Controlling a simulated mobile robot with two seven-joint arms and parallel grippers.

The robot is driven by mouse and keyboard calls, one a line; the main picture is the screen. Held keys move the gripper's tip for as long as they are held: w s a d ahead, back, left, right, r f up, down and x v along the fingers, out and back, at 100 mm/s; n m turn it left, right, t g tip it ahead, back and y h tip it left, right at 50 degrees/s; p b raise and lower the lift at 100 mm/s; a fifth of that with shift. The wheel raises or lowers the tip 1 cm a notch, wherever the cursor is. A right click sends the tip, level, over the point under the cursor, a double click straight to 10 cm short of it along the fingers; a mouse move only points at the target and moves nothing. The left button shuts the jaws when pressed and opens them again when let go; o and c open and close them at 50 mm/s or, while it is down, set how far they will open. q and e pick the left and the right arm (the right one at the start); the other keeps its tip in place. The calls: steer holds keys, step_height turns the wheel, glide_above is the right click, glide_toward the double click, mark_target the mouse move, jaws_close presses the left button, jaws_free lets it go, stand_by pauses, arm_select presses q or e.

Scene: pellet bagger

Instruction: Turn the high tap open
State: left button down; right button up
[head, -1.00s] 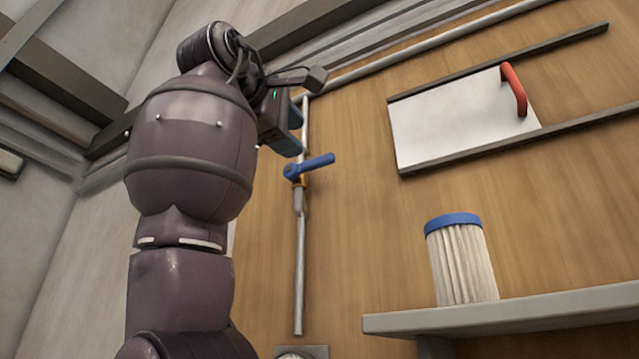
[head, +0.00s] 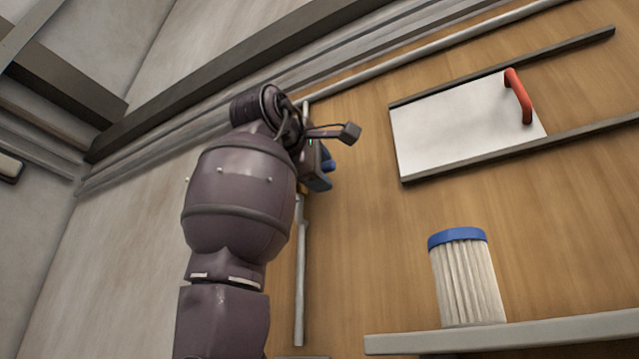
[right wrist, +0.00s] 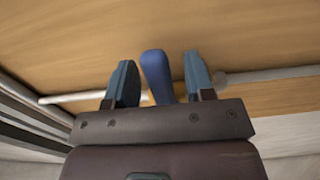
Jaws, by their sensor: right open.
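The high tap has a blue lever handle on a grey vertical pipe (head: 301,270). In the head view my right gripper (head: 325,172) is at the tap and hides most of it; only the blue tip of the handle (head: 329,165) shows beside the fingers. In the right wrist view the blue handle (right wrist: 157,75) lies between the two fingers of my right gripper (right wrist: 160,82), with a gap on each side. The gripper is open. My left gripper is not in view.
A white sliding panel (head: 455,125) with a red handle (head: 518,97) sits between dark rails at the right. A white pleated filter with a blue top (head: 465,278) stands on a grey shelf (head: 500,336). The wooden wall between pipe and shelf is clear.

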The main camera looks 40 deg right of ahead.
jaws_close()
steer(key=r+n, duration=0.1)
steer(key=n, duration=0.1)
steer(key=r+n, duration=0.1)
steer(key=n, duration=0.1)
steer(key=shift+w+r+n, duration=0.15)
steer(key=shift+w+n, duration=0.05)
steer(key=shift+n, duration=0.1)
steer(key=shift+w+a+r+n, duration=0.15)
steer(key=shift+r+n, duration=0.15)
steer(key=shift+n, duration=0.3)
steer(key=shift+w+r+n, duration=0.15)
steer(key=shift+r+n, duration=0.1)
steer(key=shift+n, duration=0.35)
jaws_free()
steer(key=shift+b, duration=0.3)
